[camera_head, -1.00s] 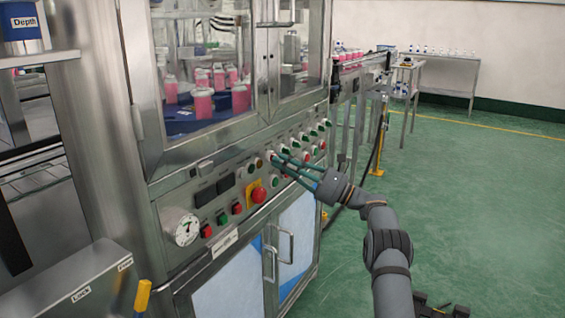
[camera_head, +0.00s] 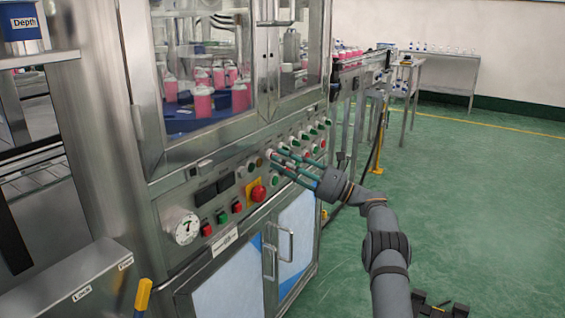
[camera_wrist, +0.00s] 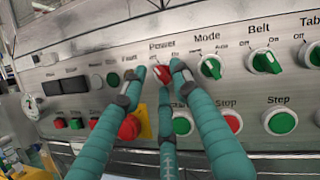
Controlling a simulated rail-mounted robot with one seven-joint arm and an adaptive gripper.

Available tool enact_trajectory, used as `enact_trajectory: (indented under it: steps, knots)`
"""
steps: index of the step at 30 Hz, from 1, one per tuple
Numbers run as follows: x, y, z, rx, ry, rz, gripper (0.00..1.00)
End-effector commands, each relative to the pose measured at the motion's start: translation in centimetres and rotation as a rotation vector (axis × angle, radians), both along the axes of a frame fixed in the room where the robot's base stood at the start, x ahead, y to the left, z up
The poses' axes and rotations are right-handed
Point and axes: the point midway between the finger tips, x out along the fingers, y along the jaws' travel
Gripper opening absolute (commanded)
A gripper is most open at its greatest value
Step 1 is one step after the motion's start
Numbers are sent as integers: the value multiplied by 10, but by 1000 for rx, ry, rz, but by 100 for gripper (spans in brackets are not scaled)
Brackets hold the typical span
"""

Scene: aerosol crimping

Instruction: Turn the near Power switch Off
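The Power switch is a red rotary knob (camera_wrist: 163,74) under the label "Power" in the wrist view, with its handle slanting to the upper left. My gripper (camera_wrist: 160,75) has its three teal fingers around this knob. The left fingertip is apart from the knob; the right and lower ones are very close, and I cannot tell whether they touch. The fingers are spread, not closed together. In the head view my gripper (camera_head: 276,158) is at the machine's sloped control panel (camera_head: 222,188), and its fingers partly cover the switch there.
Right of the switch are green Mode (camera_wrist: 210,66) and Belt (camera_wrist: 265,61) knobs. Below are green (camera_wrist: 181,123) and red (camera_wrist: 231,121) buttons. A red emergency stop (camera_head: 258,193) on yellow is at the lower left. Open green floor (camera_head: 480,220) lies to the right.

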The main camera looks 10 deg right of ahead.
Motion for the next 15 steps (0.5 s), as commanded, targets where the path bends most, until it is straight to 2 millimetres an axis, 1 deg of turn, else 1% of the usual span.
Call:
enact_trajectory:
  steps: [10,13,15]
  knots:
    - [-1,-3,-1,0,1,-1,32]
    - [-6,-12,-4,0,2,-3,32]
    - [-11,-23,-7,2,3,-4,32]
